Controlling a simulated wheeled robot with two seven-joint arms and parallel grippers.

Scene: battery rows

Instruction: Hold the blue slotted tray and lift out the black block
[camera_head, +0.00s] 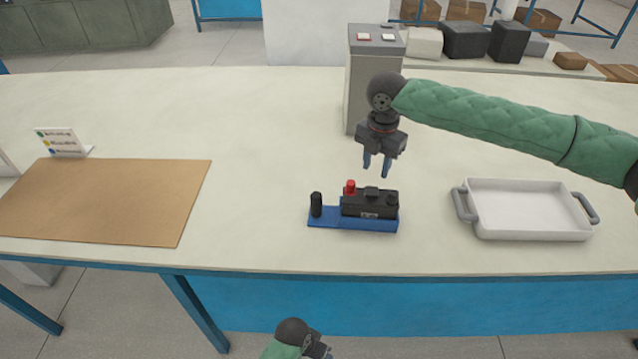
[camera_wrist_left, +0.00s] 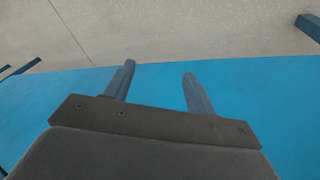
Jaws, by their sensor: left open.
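The blue slotted tray (camera_head: 336,217) lies on the table near its front edge. The black block (camera_head: 371,204) sits on the right part of the tray and has a red cap (camera_head: 350,187) at its left end. A black post (camera_head: 316,204) stands at the tray's left end. My right gripper (camera_head: 376,172) points down above and just behind the block, apart from it, with its fingers spread and nothing between them. My left gripper (camera_wrist_left: 159,80) is open and empty in the left wrist view; in the head view its wrist (camera_head: 300,335) shows low, in front of the table.
A white tray with grey handles (camera_head: 530,211) stands to the right. A brown mat (camera_head: 105,200) and a small sign (camera_head: 62,143) lie to the left. A grey box with buttons (camera_head: 366,80) stands behind my right gripper. The table between mat and blue tray is clear.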

